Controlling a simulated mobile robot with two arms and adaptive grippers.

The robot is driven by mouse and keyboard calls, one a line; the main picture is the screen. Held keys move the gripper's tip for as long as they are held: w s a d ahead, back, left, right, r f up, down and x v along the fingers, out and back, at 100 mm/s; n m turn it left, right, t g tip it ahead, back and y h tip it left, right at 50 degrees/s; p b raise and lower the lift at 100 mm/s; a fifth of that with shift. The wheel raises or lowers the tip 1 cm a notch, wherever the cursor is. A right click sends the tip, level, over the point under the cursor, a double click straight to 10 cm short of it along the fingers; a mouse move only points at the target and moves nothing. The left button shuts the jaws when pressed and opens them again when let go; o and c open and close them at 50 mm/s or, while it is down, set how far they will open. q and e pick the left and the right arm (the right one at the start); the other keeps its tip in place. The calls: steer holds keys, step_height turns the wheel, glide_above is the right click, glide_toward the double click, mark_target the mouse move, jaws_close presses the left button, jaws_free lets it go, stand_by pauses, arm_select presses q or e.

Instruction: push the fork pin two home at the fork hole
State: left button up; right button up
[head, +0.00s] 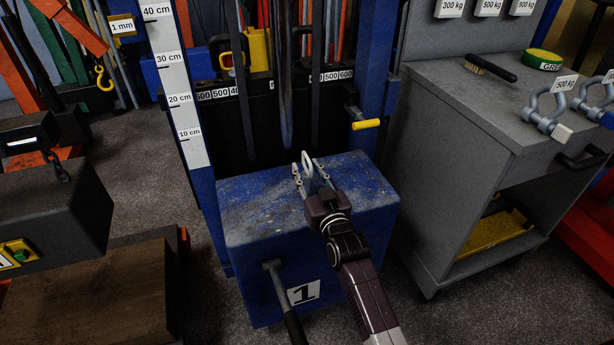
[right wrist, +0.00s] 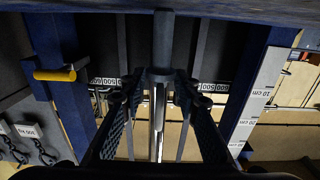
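A yellow-handled pin (head: 366,124), which looks like the fork pin, sticks out at the right side of the blue mast. It also shows in the right wrist view (right wrist: 55,74), which is upside down. The fork hole itself is not clearly seen; the pin's mount hides it. My right gripper (head: 308,172) is above the top of a blue block (head: 262,200), left of and nearer than the pin, and does not touch it. My left gripper is not in view.
A grey cabinet (head: 440,160) stands on the right, with shackles (head: 546,118) and a brush (head: 490,67) on top. A lever (head: 285,300) leans in front of the block. A height scale (head: 178,90) runs along the mast's left. Dark blocks fill the left.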

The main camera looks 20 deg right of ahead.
jaws_close()
steer(key=shift+r, duration=0.2)
stand_by(0.3)
